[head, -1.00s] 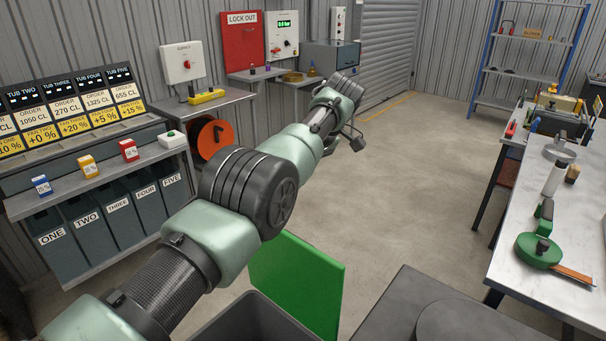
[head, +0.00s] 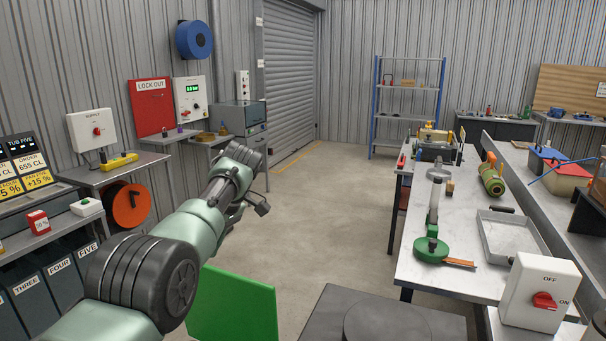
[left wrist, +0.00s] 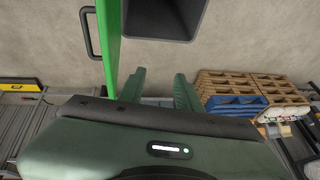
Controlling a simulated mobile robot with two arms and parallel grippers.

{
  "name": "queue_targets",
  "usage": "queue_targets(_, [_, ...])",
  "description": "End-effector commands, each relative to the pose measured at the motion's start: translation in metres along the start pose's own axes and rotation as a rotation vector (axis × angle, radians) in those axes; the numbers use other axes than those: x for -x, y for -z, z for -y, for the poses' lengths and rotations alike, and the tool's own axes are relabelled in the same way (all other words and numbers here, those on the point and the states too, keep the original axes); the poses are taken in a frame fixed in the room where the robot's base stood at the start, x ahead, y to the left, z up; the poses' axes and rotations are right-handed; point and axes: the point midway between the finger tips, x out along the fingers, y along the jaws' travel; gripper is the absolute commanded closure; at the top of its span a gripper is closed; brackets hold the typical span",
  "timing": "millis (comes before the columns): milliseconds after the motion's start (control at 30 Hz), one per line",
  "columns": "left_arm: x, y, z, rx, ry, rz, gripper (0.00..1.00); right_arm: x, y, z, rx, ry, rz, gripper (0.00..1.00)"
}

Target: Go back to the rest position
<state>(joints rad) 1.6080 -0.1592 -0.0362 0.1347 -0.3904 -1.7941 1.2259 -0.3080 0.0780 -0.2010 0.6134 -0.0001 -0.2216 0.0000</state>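My left arm reaches in from the lower left of the head view and stretches forward over the floor, bent at its far end. Its fingertips cannot be made out there. In the left wrist view the two fingers of my left gripper (left wrist: 160,90) stand apart, with a clear gap and nothing held between them. A green panel (left wrist: 110,40) runs just left of the fingers in that view; I cannot tell whether they touch. A green panel (head: 235,305) also shows below the arm in the head view. My right arm and gripper are in neither view.
A steel-topped bench (head: 450,275) with a green tool (head: 431,249) and a metal tray (head: 510,238) stands right. A switch box (head: 540,292) is at its near end. Labelled tubs (head: 62,285) stand left. The middle floor (head: 320,215) is free. Wooden pallets (left wrist: 228,85) show in the wrist view.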

Motion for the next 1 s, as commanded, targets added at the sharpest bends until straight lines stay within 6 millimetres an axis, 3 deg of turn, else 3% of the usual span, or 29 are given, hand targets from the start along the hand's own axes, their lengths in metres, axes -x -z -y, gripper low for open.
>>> queue_targets(100, [-0.012,-0.004,-0.004,-0.017,-0.007,0.009,0.66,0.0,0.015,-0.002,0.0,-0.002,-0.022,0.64])
queue_targets(367, [-0.046,-0.015,-0.013,-0.071,-0.032,0.032,0.66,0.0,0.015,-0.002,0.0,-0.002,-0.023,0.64])
queue_targets(567, [-0.09,-0.031,-0.018,-0.137,-0.063,0.057,0.66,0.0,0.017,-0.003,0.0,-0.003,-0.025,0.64])
queue_targets(767, [-0.154,-0.058,-0.015,-0.239,-0.112,0.082,0.66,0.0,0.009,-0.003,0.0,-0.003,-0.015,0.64])
queue_targets(867, [-0.198,-0.081,-0.002,-0.317,-0.148,0.091,0.66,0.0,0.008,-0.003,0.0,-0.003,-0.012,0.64])
queue_targets(1000, [-0.255,-0.117,0.032,-0.446,-0.208,0.09,0.66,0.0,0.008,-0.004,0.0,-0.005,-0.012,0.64])
